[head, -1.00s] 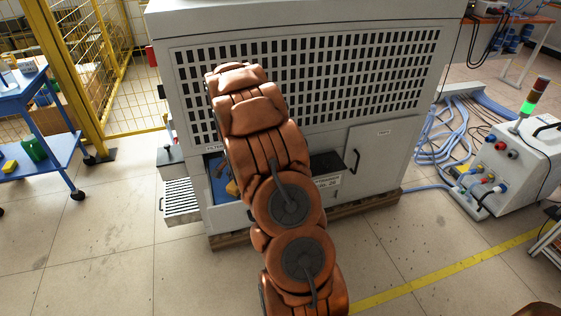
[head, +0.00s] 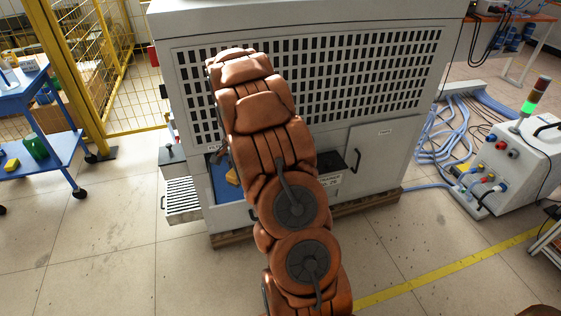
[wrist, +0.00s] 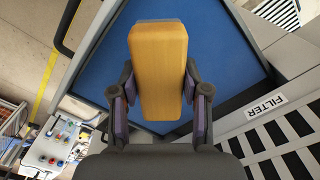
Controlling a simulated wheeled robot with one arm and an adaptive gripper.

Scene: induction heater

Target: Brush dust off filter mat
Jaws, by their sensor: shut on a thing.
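My gripper (wrist: 159,105) is shut on a brush with a yellow-orange wooden block (wrist: 158,60) in the wrist view. A finger presses on each side of the block. The blue filter mat (wrist: 225,50) lies under and around the brush, inside a grey frame. From this angle I cannot tell whether the bristles touch the mat. In the head view my arm hides most of the opening; a strip of the blue mat (head: 221,186) and a bit of the brush (head: 232,176) show at its left edge. The gripper's fingers are hidden there.
The grey heater cabinet (head: 385,140) with its slotted grille stands behind my arm. A "FILTER" label (wrist: 266,107) is beside the mat frame. A louvred grey box (head: 183,197) sticks out at left. A blue cart (head: 60,150) stands far left; hoses (head: 445,130) lie at right.

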